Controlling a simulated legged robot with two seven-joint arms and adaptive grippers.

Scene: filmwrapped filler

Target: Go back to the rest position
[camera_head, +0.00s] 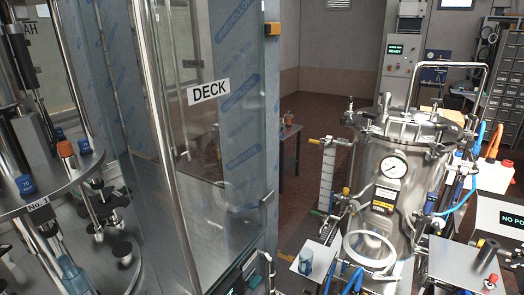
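Neither of my grippers shows in the head view, and I see no part of my arms. The task names no object. In front of me on the left stands a filling machine with a round metal deck (70,185), behind a glass panel (205,120) marked "DECK". On the right stands a steel pressure tank (392,165) with a round gauge (394,167) and a clamped lid.
Blue hoses, pipes and valves crowd the tank's sides. Small metal shelves (455,262) stick out near its base. A control cabinet (400,55) reading "READY" stands behind. Between panel and tank, a dark floor (325,110) with a small table (291,135) is partly open.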

